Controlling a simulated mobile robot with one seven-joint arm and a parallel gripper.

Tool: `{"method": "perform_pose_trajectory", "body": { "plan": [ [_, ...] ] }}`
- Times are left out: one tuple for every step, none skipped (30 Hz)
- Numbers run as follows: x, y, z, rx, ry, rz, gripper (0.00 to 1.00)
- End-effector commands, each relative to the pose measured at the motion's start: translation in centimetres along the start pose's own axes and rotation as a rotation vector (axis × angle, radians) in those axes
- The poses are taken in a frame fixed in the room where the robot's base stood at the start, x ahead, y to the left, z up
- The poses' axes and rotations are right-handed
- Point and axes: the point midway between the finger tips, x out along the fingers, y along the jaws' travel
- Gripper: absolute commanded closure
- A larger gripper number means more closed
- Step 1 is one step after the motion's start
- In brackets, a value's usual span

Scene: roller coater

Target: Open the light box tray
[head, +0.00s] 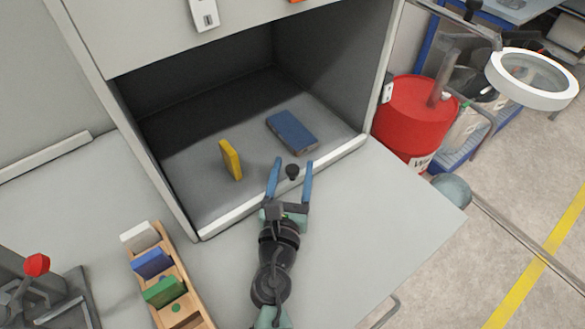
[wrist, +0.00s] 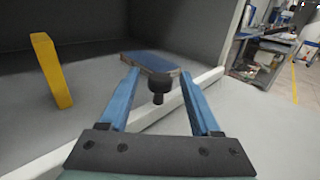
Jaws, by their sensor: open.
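The light box (head: 90,45) is a grey cabinet with an open front and a dark interior. Its tray (head: 225,217) is a flat grey floor with a pale front lip, appearing level with the box's opening. A black round knob (head: 292,171) stands at the middle of the lip; it also shows in the wrist view (wrist: 158,87). My gripper (head: 292,164) is open, its blue fingers (wrist: 159,75) on either side of the knob. I see a gap between the knob and each finger in the wrist view; contact is not visible.
A wooden rack (head: 170,270) with coloured panels is at lower left. A red drum (head: 415,112) is beyond the table's right edge. The table (head: 390,215) in front is clear at right.

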Motion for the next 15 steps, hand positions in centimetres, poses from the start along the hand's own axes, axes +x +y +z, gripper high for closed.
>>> {"method": "perform_pose_trajectory", "body": {
  "plan": [
    [0.05,-0.03,-0.03,0.000,0.001,-0.001,0.36],
    [0.05,-0.03,-0.04,0.000,0.001,-0.001,0.36],
    [0.04,-0.03,-0.04,0.000,0.001,-0.001,0.36],
    [0.04,-0.03,-0.04,0.000,0.001,-0.001,0.36],
    [0.03,-0.03,-0.04,0.000,0.001,-0.001,0.36],
    [0.03,-0.03,-0.04,0.000,0.001,-0.001,0.36],
    [0.03,-0.03,-0.04,0.000,0.001,-0.001,0.40],
    [0.02,-0.02,-0.04,0.001,0.001,-0.001,0.45],
    [0.02,-0.02,-0.03,0.001,0.001,-0.001,0.52],
    [0.02,-0.02,-0.03,0.001,0.001,0.000,0.58],
    [0.01,-0.02,-0.03,0.001,0.001,-0.001,0.63],
    [0.01,-0.02,-0.03,0.001,0.001,0.000,0.70],
    [0.01,-0.01,-0.03,0.001,0.001,0.000,0.76],
    [0.01,-0.01,-0.03,0.001,0.001,0.000,0.81],
    [0.01,-0.01,-0.03,0.001,0.001,0.000,0.88]
  ]
}}
